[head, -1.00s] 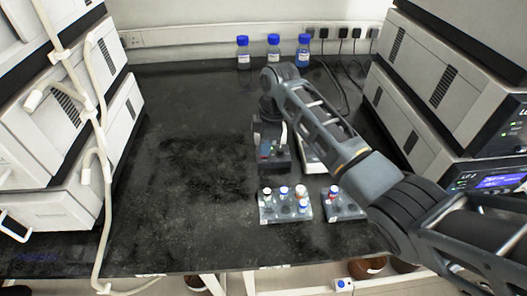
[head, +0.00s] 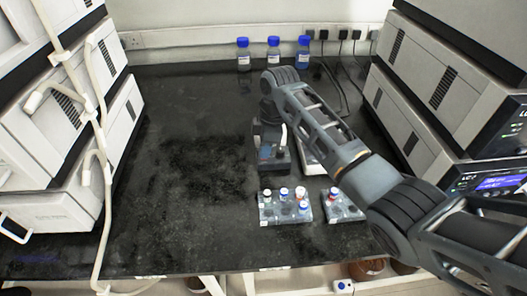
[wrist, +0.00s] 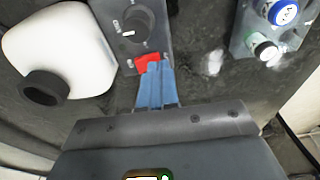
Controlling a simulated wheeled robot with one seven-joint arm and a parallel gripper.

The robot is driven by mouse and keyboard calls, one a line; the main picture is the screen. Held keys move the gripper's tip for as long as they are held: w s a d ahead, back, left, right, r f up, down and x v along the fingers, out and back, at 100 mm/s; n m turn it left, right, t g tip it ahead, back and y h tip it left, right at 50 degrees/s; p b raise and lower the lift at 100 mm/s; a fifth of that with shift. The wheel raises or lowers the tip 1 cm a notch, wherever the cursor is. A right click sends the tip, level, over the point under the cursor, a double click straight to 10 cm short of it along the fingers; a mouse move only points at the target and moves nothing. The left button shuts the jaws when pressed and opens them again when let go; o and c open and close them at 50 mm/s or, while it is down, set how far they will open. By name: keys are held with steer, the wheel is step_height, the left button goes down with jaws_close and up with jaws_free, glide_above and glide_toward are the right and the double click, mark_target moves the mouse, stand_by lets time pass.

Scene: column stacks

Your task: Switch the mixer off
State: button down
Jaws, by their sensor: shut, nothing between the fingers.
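The mixer appears in the wrist view as a grey panel with a black knob (wrist: 137,24) and a red switch (wrist: 147,61) below it. In the head view the mixer's dark body (head: 277,166) stands behind the vial racks, partly hidden by my arm. My gripper (wrist: 156,68) is shut and empty, its blue fingers together. The fingertips are at the red switch and cover part of it; I cannot tell whether they touch or press it. In the head view the fingers are small and hard to make out against the mixer.
A white rounded thing with a black round end (wrist: 45,88) is beside the panel in the wrist view. Vial racks (head: 270,216) stand in front of the mixer. Blue-capped bottles (head: 274,60) stand at the back wall. The left of the bench (head: 190,170) is clear.

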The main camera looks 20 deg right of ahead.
steer(key=shift+r+p, duration=1.85)
steer(key=shift+r, duration=0.4)
steer(key=shift+s, duration=0.1)
